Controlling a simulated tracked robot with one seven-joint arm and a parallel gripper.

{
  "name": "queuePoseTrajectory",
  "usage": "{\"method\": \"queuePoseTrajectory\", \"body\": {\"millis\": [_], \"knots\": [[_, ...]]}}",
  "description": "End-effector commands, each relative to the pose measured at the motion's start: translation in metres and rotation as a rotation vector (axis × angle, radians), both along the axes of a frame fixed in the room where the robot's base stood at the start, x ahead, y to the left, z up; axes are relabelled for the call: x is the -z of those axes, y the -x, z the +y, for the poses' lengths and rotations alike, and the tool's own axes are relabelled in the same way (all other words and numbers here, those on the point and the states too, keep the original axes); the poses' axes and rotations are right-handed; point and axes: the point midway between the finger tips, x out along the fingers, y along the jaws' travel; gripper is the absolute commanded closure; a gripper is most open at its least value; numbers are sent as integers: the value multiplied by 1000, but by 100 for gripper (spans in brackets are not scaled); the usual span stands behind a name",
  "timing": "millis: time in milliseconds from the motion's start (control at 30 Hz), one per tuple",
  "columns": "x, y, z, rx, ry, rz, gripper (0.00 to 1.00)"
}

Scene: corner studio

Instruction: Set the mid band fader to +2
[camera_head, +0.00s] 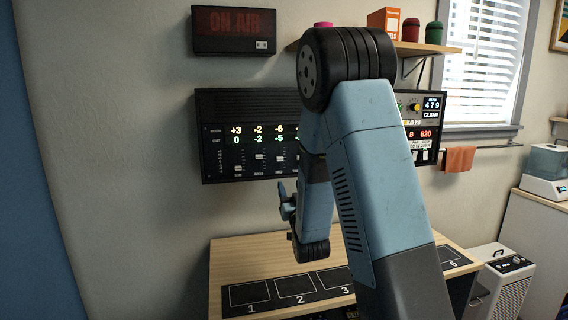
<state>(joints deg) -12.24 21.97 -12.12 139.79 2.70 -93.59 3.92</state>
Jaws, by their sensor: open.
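A black equalizer panel (222,136) hangs on the wall, with columns of faders under rows of lit numbers. The top row reads about +3, -2 and a blurred 6; the lower row reads about 0, -2 and -5. The mid band fader (279,158) appears third from the left, its small pale knob near mid-slot; its label is hard to read. My arm hides the panel's middle columns.
A wooden desk (228,258) stands below, with a black strip of numbered squares (250,293). An ON AIR sign (234,31) is above the panel. A shelf (427,48) with coloured containers is at upper right. The wall left of the panel is clear.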

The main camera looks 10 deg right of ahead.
Motion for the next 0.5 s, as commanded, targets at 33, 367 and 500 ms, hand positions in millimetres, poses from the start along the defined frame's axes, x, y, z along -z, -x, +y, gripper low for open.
{"method": "queuePoseTrajectory", "body": {"millis": [33,367,500], "knots": [[-1,-3,0,-1,0,-4,49],[-21,-48,1,-1,0,-5,49],[-30,-71,1,-1,1,-5,49]]}}
